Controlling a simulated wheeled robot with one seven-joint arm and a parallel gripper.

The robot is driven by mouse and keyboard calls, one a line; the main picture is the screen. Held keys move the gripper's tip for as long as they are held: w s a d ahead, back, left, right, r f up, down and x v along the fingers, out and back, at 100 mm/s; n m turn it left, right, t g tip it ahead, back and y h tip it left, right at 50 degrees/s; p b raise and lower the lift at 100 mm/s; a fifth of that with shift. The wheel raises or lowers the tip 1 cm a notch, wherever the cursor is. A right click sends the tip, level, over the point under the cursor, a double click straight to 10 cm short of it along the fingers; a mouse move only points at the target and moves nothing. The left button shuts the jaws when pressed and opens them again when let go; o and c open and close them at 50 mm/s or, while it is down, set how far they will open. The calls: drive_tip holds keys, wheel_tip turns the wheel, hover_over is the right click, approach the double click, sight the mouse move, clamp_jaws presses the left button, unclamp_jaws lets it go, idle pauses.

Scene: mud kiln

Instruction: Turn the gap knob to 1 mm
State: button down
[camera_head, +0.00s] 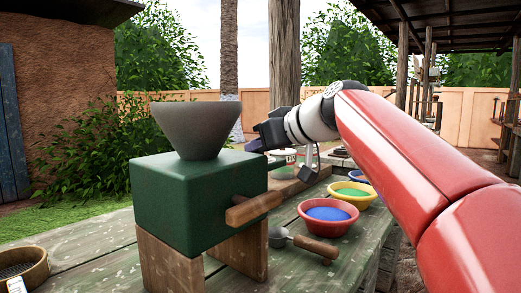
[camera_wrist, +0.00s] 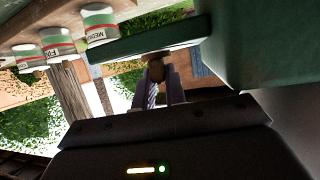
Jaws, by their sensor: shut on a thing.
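The grinder is a green box (camera_head: 200,200) with a grey hopper (camera_head: 197,128) on top and wooden legs. A wooden handle (camera_head: 253,207) sticks out of its near right face. My gripper (camera_head: 257,144) is at the far right side of the box, its fingertips small and partly hidden in the head view. In the wrist view, my gripper (camera_wrist: 163,84) is shut on a small brown knob (camera_wrist: 157,70) beside a flat green part (camera_wrist: 150,40). I take this to be the gap knob. No scale or pointer is readable in either view.
Bowls of blue (camera_head: 327,216) and green (camera_head: 352,193) powder and a wooden-handled scoop (camera_head: 305,245) are on the table. A wooden bowl (camera_head: 24,270) is at the left. Labelled jars (camera_wrist: 99,24) show in the wrist view. The green body (camera_wrist: 270,45) is close on the right there.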

drive_tip(key=shift+s+a+m+t+h+p, duration=0.15)
drive_tip(key=shift+m+t+h+p, duration=0.25)
drive_tip(key=shift+m+t+h, duration=0.65)
drive_tip(key=c, duration=1.4)
unclamp_jaws()
drive_tip(key=shift+c, duration=0.2)
drive_tip(key=v, duration=0.7)
drive_tip(key=shift+s+r+b, duration=0.25)
drive_tip(key=shift+b, duration=0.2)
drive_tip(key=shift+c, duration=0.4)
